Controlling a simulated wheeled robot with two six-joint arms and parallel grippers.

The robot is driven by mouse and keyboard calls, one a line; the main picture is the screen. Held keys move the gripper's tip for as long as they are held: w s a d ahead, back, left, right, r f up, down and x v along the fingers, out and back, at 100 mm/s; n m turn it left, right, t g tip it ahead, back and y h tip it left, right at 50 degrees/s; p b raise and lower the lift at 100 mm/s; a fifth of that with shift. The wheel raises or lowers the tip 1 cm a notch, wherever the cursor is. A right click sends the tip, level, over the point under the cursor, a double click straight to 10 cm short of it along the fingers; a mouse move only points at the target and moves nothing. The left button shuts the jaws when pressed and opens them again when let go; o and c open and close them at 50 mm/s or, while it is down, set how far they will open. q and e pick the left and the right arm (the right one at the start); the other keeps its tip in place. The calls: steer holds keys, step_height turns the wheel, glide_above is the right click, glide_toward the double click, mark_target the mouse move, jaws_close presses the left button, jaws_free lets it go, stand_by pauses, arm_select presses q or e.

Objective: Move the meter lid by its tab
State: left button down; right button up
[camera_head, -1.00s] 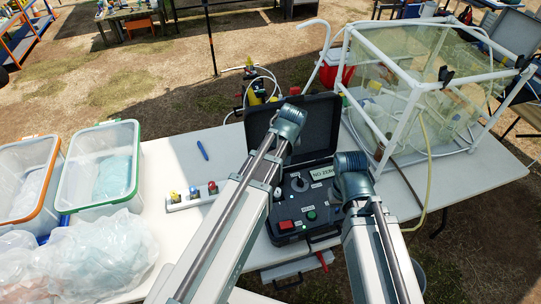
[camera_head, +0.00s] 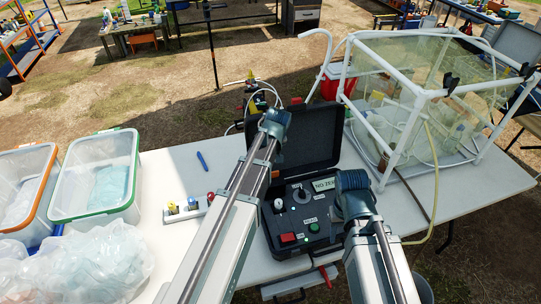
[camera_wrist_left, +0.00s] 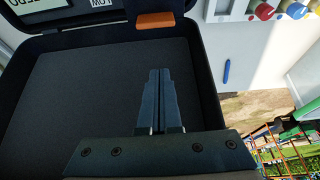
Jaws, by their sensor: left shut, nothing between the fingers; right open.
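The black meter case (camera_head: 325,238) stands on the table with its lid (camera_head: 312,135) raised at the back. Its panel carries a "NO ZERO" label, a red switch and a green button. My left gripper (camera_wrist_left: 160,75) is shut and empty in front of that face, apart from the tab. In the head view its wrist overlaps the lid's left edge. My right gripper (camera_head: 352,188) is over the panel's right side; its fingertips are hidden.
A white-framed clear tank (camera_head: 425,95) stands right of the case. A small rack with coloured caps (camera_head: 185,210) and a blue pen (camera_head: 202,161) lie to the left.

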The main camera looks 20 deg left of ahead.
mark_target(274, 185)
arm_select(q)
steer(key=f+b, duration=0.1)
steer(key=s+d+f+b, duration=0.1)
steer(key=f, duration=0.1)
steer(key=s+f+b, duration=0.1)
steer(key=shift+d+f, duration=0.15)
steer(key=shift+f, duration=0.1)
steer(key=shift+w, duration=0.1)
